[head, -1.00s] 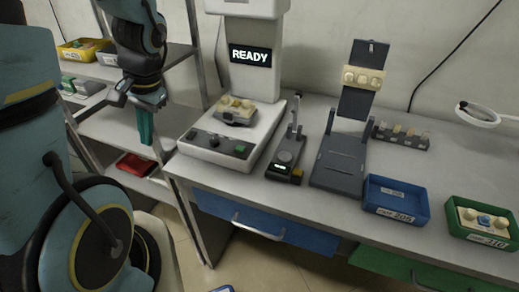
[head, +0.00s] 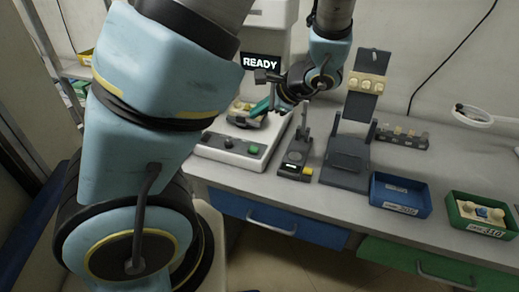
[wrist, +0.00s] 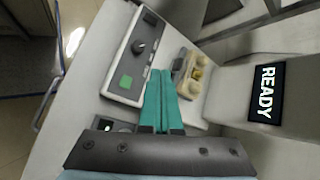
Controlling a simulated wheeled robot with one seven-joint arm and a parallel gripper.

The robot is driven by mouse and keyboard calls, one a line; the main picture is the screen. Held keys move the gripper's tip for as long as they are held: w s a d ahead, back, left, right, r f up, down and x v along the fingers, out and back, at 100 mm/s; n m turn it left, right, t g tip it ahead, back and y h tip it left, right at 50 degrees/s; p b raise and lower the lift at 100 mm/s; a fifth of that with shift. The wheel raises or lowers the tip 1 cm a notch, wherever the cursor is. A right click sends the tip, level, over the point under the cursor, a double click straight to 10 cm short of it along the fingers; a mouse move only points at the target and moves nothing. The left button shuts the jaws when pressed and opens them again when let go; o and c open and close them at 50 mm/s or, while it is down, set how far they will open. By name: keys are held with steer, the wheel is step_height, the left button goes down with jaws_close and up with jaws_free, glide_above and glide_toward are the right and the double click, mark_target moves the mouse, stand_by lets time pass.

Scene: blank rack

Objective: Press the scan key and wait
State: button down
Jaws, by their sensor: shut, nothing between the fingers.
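The white scanner (head: 230,156) stands at the left end of the bench, and its screen (head: 260,62) reads READY. The likely scan key is the green key (head: 253,149) on its front panel; it also shows in the wrist view (wrist: 126,81), left of my fingertips. A beige part (wrist: 190,75) sits in a grey holder on the scanner bed, just right of the fingertips in the wrist view. My gripper (wrist: 161,75) has its teal fingers shut and empty. It hangs over the scanner, apart from the green key in the picture; its exact height is unclear.
A blue tray (head: 401,206) and green tray (head: 480,233) are farther right. A dark knob (wrist: 138,47) shares the scanner panel.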

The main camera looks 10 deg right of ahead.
mark_target(257, 150)
stand_by(0.3)
step_height(257, 150, down, 9)
steer(key=b, duration=0.7)
steer(key=shift+r, duration=0.1)
stand_by(1.7)
steer(key=shift+f+b, duration=0.4)
steer(key=shift+b, duration=0.15)
steer(key=shift+f+b, duration=0.45)
steer(key=shift+f, duration=0.05)
stand_by(0.4)
steer(key=shift+r, duration=0.1)
steer(key=shift+r+p, duration=0.75)
steer(key=shift+r, duration=0.1)
